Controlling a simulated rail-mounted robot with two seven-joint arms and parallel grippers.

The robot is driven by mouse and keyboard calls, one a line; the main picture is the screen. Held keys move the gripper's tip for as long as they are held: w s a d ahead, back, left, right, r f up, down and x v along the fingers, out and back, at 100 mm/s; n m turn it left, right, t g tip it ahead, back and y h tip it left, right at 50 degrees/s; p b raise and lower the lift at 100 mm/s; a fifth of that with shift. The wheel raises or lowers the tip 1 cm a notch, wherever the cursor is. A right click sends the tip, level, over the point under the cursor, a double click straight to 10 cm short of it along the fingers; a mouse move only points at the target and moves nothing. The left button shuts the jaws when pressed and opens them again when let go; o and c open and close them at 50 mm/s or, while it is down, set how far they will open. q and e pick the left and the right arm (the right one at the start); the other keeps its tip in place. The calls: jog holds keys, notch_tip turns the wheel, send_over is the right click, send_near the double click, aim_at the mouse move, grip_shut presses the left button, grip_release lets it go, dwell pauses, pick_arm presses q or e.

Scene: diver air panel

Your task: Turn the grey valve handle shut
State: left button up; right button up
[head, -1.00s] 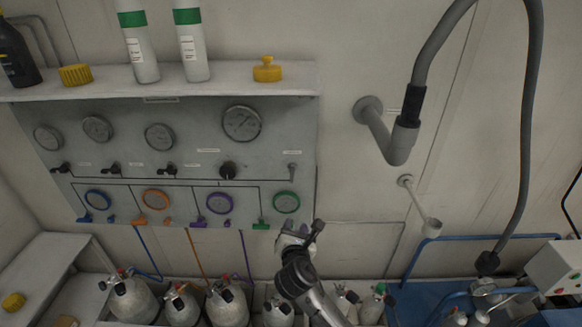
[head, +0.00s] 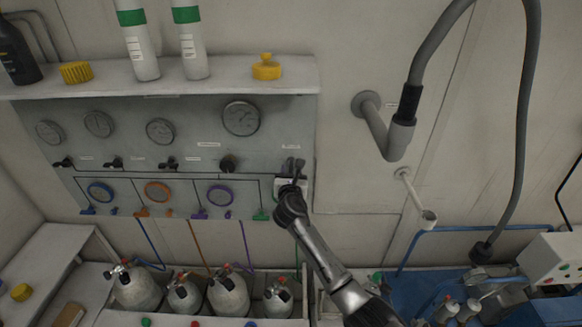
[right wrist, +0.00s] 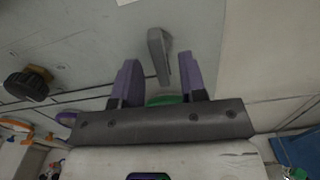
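The grey valve handle (right wrist: 158,52) is a small lever on the grey panel (head: 275,140), near its right edge. In the right wrist view it stands nearly upright, tilted slightly, ahead of and between the fingertips. I see no clear contact with it. My right gripper (head: 295,168) is at the panel's right side, in front of the handle, and largely hides it in the head view. In the right wrist view the purple fingers of this gripper (right wrist: 160,66) are apart with a gap between them. My left gripper is not in view.
A black knob (head: 228,163) sits left of the gripper, below a large gauge (head: 240,118). The shelf (head: 200,88) above holds bottles and a yellow item (head: 266,67). A grey pipe (head: 385,140) stands out from the wall on the right. Several cylinders (head: 228,292) stand below.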

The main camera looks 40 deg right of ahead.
jog(key=shift+x, duration=1.25)
grip_shut()
